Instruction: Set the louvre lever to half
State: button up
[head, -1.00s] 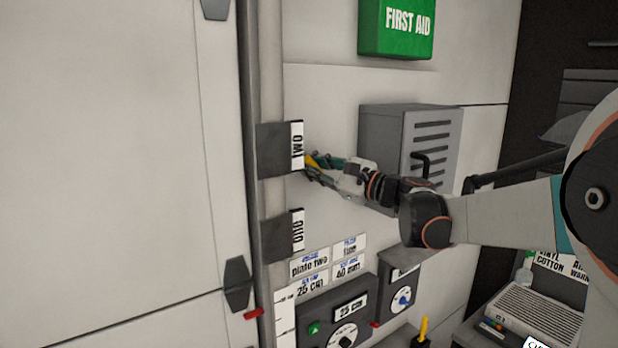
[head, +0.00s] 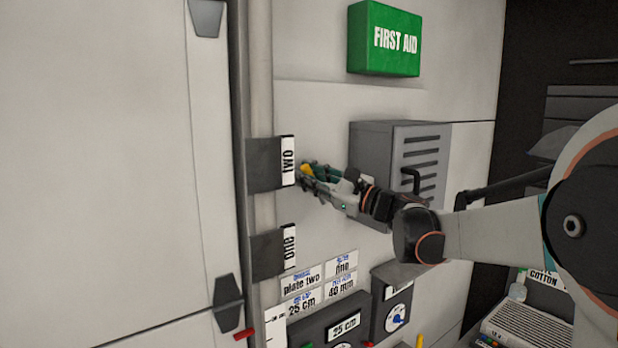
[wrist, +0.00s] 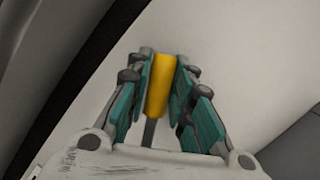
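A yellow handle (wrist: 158,85) on a grey stem stands between the fingers of my gripper (wrist: 162,75) in the wrist view. It may be the louvre lever; its mount is hidden. The fingers lie close along both sides, and whether both press on it is unclear. In the head view my gripper (head: 307,174) is near the wall, just right of the card "two", with the yellow handle (head: 306,169) at its fingertips. A grey louvred box (head: 376,148) is on the wall behind my wrist, with a black crank-shaped handle (head: 411,177) on its slotted front. No half mark is legible.
Dark brackets with cards "two" (head: 288,160) and "one" (head: 290,246) are on the post at left. Labels (head: 302,283) and dial panels (head: 397,310) are below. A green first aid box (head: 385,40) is above. The wall between is clear.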

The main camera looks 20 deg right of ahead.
jog(key=shift+o, duration=0.6)
jog(key=shift+s, duration=0.1)
jog(key=v, duration=1.1)
jog(key=shift+s+d, duration=0.3)
